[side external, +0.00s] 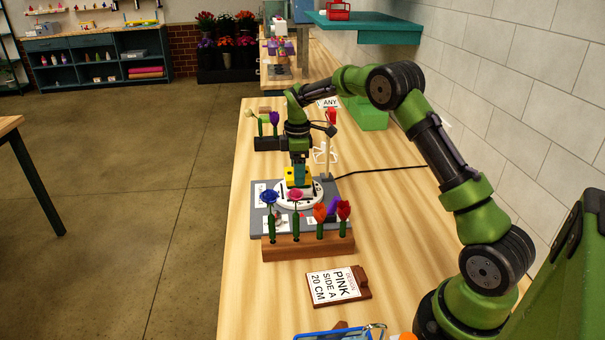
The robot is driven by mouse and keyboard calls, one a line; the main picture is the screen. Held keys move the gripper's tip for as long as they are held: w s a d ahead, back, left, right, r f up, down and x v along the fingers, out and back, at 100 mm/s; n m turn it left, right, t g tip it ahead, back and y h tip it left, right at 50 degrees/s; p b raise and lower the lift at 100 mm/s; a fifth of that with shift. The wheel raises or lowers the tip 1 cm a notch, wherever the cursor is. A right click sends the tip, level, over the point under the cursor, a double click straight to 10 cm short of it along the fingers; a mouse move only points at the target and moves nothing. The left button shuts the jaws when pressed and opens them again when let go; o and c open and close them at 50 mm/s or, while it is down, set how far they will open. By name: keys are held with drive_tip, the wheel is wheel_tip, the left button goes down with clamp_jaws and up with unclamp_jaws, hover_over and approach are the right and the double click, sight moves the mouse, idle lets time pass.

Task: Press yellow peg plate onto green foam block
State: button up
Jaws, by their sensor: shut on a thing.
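My gripper (299,166) points straight down over the middle of the bench. It is shut on the yellow peg plate (290,178), which shows as small yellow parts around the fingers. The plate is above a white round disc (314,200) on a grey base. The plate's underside and pegs are not visible.
A wooden rack (308,247) with blue, pink, orange and red flowers stands in front of the grey base (258,221). A clipboard (338,286) reading "PINK SIDE A 20 CM" lies nearer. A dark holder (267,144) with flowers stands behind. A black cable runs right.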

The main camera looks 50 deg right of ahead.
drive_tip(key=shift+s+f, duration=0.1)
drive_tip(key=shift+f, duration=0.05)
drive_tip(key=shift+r, duration=3.05)
